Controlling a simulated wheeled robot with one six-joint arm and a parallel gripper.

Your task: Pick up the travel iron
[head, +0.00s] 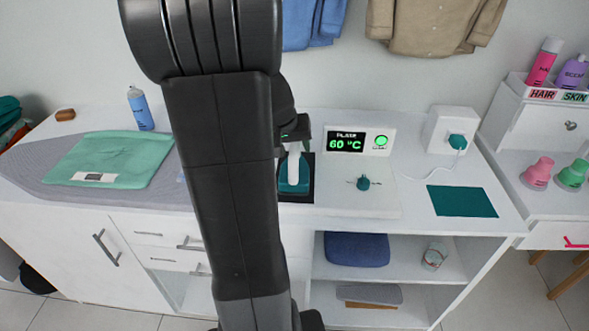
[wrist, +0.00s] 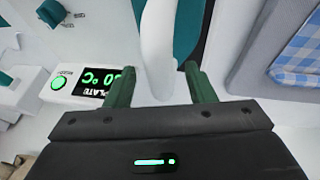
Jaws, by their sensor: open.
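The travel iron (head: 291,186) has a teal body and a white handle, and sits on a dark plate on the counter, partly hidden by my arm. In the wrist view its white handle (wrist: 158,50) rises between the two green fingers, with part of the teal body behind it. My gripper (wrist: 158,76) is open, one finger on each side of the handle, with a gap visible at least on the right. In the head view my gripper (head: 294,140) is at the top of the handle.
A panel reading "PLATE 60 °C" (head: 346,142) stands right of the iron, with a teal knob (head: 363,183) in front. A socket box with a teal plug (head: 457,142) and a teal mat (head: 461,201) are farther right. A folded green cloth (head: 118,152) lies left.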

